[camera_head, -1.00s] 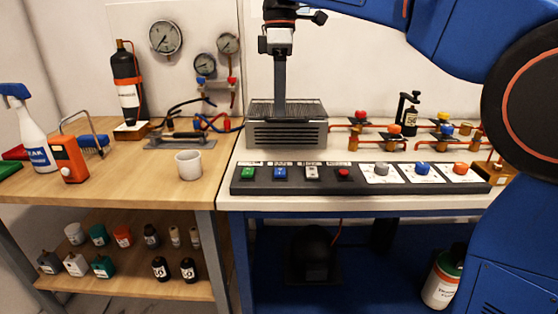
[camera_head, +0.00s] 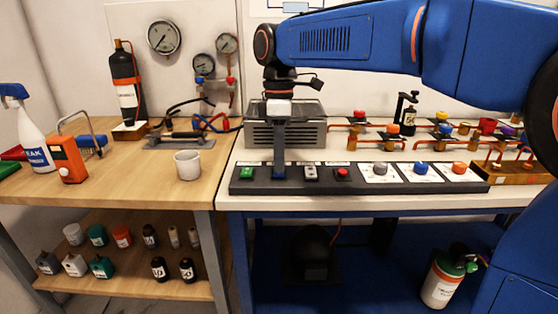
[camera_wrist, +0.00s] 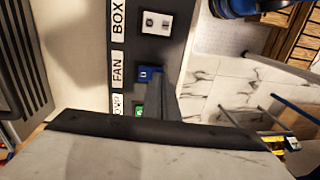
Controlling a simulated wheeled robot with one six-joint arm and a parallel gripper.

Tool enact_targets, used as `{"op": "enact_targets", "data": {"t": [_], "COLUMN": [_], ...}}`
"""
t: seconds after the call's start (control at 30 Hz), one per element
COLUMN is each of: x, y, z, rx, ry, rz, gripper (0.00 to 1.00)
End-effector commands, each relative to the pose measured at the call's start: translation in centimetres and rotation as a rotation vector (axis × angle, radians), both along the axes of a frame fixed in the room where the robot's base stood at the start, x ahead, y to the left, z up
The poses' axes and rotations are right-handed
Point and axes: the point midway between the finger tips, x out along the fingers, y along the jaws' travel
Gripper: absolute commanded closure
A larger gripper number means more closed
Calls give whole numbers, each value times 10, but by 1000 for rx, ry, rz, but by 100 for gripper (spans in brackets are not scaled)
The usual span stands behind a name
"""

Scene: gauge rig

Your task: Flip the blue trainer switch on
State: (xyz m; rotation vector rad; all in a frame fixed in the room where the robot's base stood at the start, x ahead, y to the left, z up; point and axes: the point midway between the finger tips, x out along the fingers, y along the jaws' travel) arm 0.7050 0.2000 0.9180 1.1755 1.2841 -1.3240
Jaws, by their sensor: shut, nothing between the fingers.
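The blue switch (camera_wrist: 146,73) shows in the wrist view on the dark panel beside the label "FAN", partly covered by my gripper's fingertip. I cannot tell whether the tip touches the switch or which way the switch is tipped.
A green switch (camera_head: 247,174) sits to the left on the control panel (camera_head: 262,188). A white-grey switch (camera_head: 311,173), a red button (camera_head: 343,173) and several knobs sit to the right. A grey vented box (camera_head: 312,133) stands behind. A white cup (camera_head: 188,165) is on the wooden bench.

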Motion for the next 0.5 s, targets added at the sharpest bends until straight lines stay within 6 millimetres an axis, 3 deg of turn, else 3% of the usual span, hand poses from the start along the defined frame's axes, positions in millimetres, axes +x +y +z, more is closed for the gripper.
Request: {"op": "enact_targets", "data": {"t": [0.5], "x": [-3], "y": [0], "z": [-9], "rx": [-1], "ry": [1], "rz": [0], "gripper": [100]}}
